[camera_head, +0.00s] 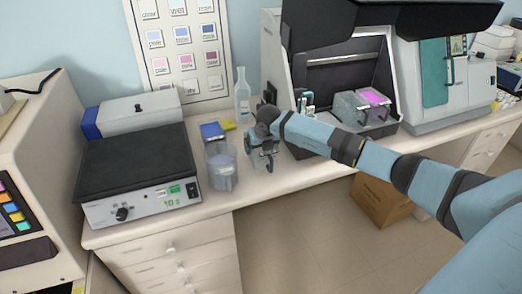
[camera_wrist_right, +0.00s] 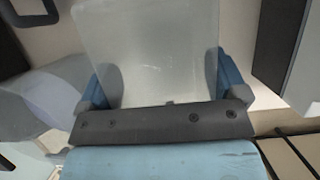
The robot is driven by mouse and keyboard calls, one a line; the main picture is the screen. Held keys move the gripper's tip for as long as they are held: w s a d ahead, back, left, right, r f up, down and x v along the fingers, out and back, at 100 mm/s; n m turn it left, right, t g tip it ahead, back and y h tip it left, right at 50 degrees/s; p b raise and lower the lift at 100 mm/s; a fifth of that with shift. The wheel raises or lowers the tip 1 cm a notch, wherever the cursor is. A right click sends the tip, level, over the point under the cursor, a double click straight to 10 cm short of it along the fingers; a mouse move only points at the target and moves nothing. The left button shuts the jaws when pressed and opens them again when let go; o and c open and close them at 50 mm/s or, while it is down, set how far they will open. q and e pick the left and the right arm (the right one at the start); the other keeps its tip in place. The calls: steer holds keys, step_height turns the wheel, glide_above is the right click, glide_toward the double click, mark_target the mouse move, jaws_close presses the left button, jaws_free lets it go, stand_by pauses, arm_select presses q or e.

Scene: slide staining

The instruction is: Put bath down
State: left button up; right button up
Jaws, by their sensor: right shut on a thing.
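My right gripper (camera_head: 262,156) is over the bench front, just right of a clear container with pale lavender content (camera_head: 222,174). In the wrist view its blue fingers (camera_wrist_right: 162,82) are closed on the two sides of a greyish, translucent bath (camera_wrist_right: 150,45). In the head view the held bath is mostly hidden by the gripper, and I cannot tell whether its base touches the bench. The lavender container also shows at the left of the wrist view (camera_wrist_right: 45,105), close beside the held bath. My left gripper is not in view.
A hot plate (camera_head: 135,160) stands at left. Behind the containers are a blue-topped box (camera_head: 212,131), a yellow item (camera_head: 228,126) and a clear bottle (camera_head: 242,95). An open machine (camera_head: 300,80) at right holds baths, one magenta (camera_head: 374,97). A narrow bench strip (camera_head: 285,178) is free in front.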

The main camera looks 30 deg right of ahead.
steer(key=shift+f, duration=1.25)
steer(key=shift+f, duration=0.2)
steer(key=o, duration=1.1)
steer(key=shift+r, duration=0.15)
